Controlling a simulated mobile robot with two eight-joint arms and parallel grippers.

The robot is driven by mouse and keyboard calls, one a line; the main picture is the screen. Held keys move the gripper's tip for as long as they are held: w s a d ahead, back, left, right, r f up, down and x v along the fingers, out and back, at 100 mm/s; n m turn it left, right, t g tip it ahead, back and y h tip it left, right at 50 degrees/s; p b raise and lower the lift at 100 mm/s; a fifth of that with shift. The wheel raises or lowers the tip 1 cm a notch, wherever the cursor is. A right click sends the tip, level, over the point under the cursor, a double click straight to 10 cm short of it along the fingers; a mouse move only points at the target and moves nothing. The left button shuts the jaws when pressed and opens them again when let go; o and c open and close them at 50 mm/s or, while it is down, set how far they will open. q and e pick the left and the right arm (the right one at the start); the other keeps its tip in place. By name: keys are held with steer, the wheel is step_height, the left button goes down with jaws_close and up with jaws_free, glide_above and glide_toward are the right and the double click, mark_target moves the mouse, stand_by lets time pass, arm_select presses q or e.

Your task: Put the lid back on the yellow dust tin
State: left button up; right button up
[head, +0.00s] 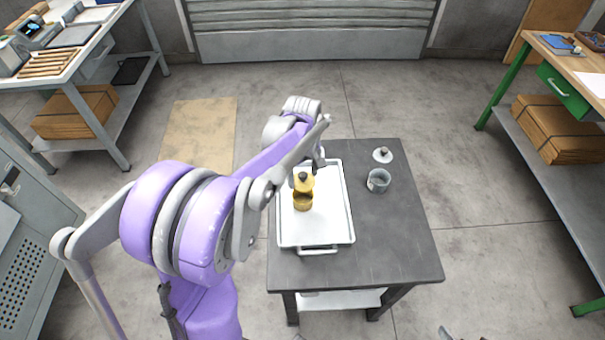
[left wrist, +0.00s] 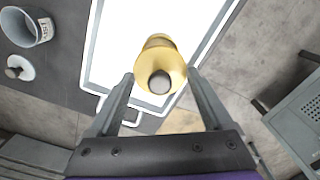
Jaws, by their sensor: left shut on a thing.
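The yellow lid (head: 304,185) with a dark knob is between the fingers of my left gripper (head: 306,174), which is shut on it. In the left wrist view the lid (left wrist: 160,62) shows knob-first between the two fingertips. The yellow dust tin (head: 303,204) stands upright on the white tray (head: 332,225), just below the lid. A dark band shows between lid and tin, so the lid looks slightly above the rim. In the left wrist view the tin (left wrist: 158,37) is mostly hidden behind the lid.
A grey tin (head: 379,181) stands open on the dark table (head: 400,240), right of the tray, with a pale knobbed lid (head: 382,155) lying behind it. The table's front right is clear. Small grey tips, perhaps my right gripper (head: 446,333), show at the bottom edge.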

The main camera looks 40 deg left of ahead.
arm_select(q)
steer(key=shift+f+b, duration=1.8)
steer(key=shift+f, duration=1.25)
steer(key=shift+f, duration=0.15)
steer(key=o, duration=1.1)
steer(key=shift+r+p, duration=1.85)
steer(key=shift+r, duration=1.75)
